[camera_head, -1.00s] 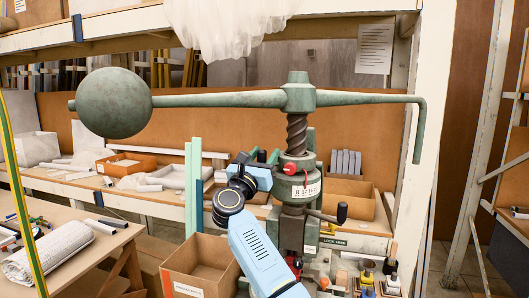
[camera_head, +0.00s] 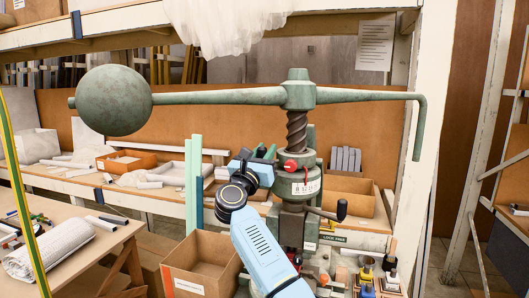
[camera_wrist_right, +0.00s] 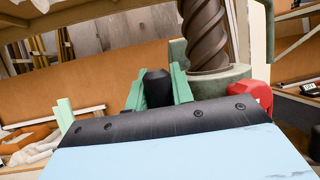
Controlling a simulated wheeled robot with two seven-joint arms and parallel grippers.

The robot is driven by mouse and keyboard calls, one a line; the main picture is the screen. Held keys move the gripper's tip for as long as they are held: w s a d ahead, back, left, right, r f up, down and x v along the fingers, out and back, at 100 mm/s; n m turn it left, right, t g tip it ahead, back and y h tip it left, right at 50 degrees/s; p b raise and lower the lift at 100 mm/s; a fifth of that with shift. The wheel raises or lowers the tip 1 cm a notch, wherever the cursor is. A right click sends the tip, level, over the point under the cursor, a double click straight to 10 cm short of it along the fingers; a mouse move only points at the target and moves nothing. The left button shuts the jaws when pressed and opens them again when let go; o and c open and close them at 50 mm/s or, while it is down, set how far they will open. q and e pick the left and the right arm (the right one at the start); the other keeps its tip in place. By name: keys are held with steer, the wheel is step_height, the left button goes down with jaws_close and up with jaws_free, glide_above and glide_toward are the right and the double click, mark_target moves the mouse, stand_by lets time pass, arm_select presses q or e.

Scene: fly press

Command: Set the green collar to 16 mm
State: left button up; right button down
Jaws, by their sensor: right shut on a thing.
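The green collar (camera_head: 303,187) sits around the press screw (camera_head: 297,132), with a white number plate on its front. The numbers are too small to read surely. A red knob (camera_head: 291,165) sits at the collar's top left and also shows in the right wrist view (camera_wrist_right: 251,96). My right gripper (camera_head: 262,153) is left of the collar. In the right wrist view its green fingers (camera_wrist_right: 157,90) are shut on a black upright grip (camera_wrist_right: 157,87), beside the screw. How this grip joins the collar is hidden. My left gripper is not in view.
The press's long green bar (camera_head: 215,98) with a ball weight (camera_head: 114,101) spans above my arm. A black-tipped lever (camera_head: 341,210) sticks out to the right below the collar. An open cardboard box (camera_head: 201,265) stands below left. Shelves fill the back.

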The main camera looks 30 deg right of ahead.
steer(key=shift+s+a+n+t+y+p, duration=0.15)
steer(key=shift+s+n+t+y+p, duration=0.6)
steer(key=shift+t, duration=0.35)
steer(key=shift+s+f, duration=0.2)
steer(key=shift+s, duration=0.2)
steer(key=c, duration=1.2)
jaws_free()
steer(key=shift+w+a, duration=0.1)
steer(key=shift+r, duration=0.1)
